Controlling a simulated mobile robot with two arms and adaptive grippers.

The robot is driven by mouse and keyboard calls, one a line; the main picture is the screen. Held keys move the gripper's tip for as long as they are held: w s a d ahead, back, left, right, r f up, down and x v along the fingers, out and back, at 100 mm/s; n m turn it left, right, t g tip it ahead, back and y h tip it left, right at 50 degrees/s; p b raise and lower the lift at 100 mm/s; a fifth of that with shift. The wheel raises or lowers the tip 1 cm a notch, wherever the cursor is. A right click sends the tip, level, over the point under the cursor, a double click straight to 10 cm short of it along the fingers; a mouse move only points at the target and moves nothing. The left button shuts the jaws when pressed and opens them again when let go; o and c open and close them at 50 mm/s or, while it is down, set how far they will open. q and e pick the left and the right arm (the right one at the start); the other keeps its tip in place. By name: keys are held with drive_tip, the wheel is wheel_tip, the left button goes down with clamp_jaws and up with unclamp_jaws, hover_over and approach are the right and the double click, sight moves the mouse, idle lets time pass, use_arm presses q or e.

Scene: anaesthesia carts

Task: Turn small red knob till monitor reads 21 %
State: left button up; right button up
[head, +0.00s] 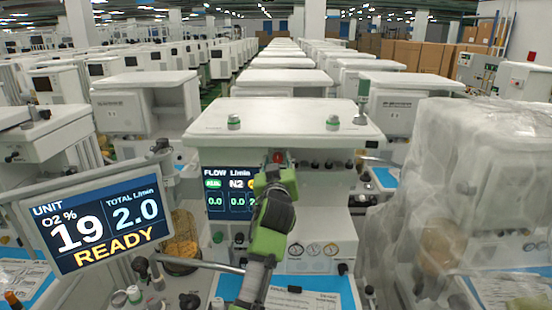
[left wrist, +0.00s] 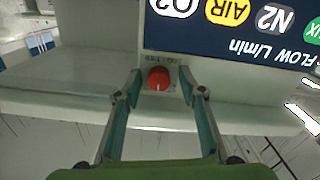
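The small red knob (left wrist: 158,78) sits on the pale panel beside the dark flow screen in the left wrist view. It has a white mark at its rim. In the head view the knob (head: 279,157) shows just past my left gripper (head: 273,170). My left gripper's fingers (left wrist: 160,72) are open, one on each side of the knob, with a visible gap on both sides. The monitor (head: 102,217) at the left of the head view reads O2 19 %, total 2.0 L/min and READY. My right gripper is not in view.
The flow screen (head: 228,188) is left of my gripper. A plastic-wrapped cart (head: 455,185) stands close on the right. More carts fill the room behind.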

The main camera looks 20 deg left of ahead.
use_arm(q)
drive_tip(key=shift+s+d+r, duration=0.1)
drive_tip(key=shift+s+r, duration=0.1)
drive_tip(key=shift+s, duration=0.05)
drive_tip(key=shift+c, duration=1.1)
clamp_jaws()
drive_tip(key=shift+m, duration=1.6)
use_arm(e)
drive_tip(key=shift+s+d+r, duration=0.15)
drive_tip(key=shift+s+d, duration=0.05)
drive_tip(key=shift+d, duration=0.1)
use_arm(q)
drive_tip(key=shift+r, duration=0.1)
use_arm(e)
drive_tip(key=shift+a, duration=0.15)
use_arm(q)
drive_tip(key=shift+o, duration=0.3)
unclamp_jaws()
drive_tip(key=shift+o, duration=0.8)
drive_tip(key=shift+w+f, duration=0.2)
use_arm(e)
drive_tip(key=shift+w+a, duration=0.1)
